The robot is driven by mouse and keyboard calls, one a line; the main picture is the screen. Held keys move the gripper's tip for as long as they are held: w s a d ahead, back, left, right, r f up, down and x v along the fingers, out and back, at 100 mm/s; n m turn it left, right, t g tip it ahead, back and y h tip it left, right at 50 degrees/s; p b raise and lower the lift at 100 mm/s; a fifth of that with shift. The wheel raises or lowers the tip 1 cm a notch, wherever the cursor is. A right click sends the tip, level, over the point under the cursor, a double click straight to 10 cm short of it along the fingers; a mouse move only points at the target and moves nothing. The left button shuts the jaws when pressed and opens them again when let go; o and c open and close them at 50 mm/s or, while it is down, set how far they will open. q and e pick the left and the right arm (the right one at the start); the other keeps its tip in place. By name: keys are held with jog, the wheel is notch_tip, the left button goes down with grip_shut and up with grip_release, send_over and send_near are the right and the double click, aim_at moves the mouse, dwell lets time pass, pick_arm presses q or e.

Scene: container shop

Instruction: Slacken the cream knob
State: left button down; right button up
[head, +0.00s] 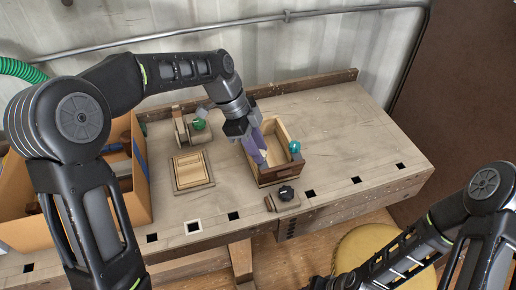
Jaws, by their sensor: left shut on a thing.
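My left gripper (262,160) reaches down into an open wooden box (294,165) on the workbench. Its purple fingers are shut on a small pale thing between them, mostly hidden by the fingers. I cannot tell whether this is the cream knob, and no cream knob shows clearly elsewhere. A teal knob (295,147) is at the box's right side. A dark knob (286,192) sits on a small block in front of the box. A green knob (199,124) is on a wooden fixture at the back left. My right gripper is out of view; its arm enters at lower right.
The workbench (350,130) is clear to the right of the box. A square wooden frame (192,171) lies left of the box. A cardboard box (140,190) stands at the left. A round yellowish seat (375,250) is below the bench's front edge.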

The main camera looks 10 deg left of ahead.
pick_arm(q)
jog(key=n+t+b, duration=0.1)
jog(key=n+b, duration=0.1)
jog(key=n, duration=0.1)
jog(key=shift+s+f, duration=0.1)
jog(key=shift+f, duration=0.05)
jog(key=n+t+b, duration=0.1)
jog(key=n+b, duration=0.1)
jog(key=shift+s+n, duration=0.1)
jog(key=shift+n, duration=0.3)
jog(key=n+t+y+b, duration=0.1)
jog(key=n, duration=0.4)
jog(key=shift+s+d+t+y+b, duration=0.1)
jog(key=shift+d+t+y+b, duration=0.1)
jog(key=shift+t+y+b, duration=0.2)
jog(key=n+y+b, duration=0.1)
jog(key=n, duration=0.2)
jog(key=n+y+b, duration=0.1)
jog(key=n+b, duration=0.1)
jog(key=n, duration=0.1)
jog(key=shift+d+t, duration=0.1)
jog(key=shift+t, duration=0.2)
jog(key=c, duration=1.1)
grip_release()
jog(key=shift+r, duration=0.2)
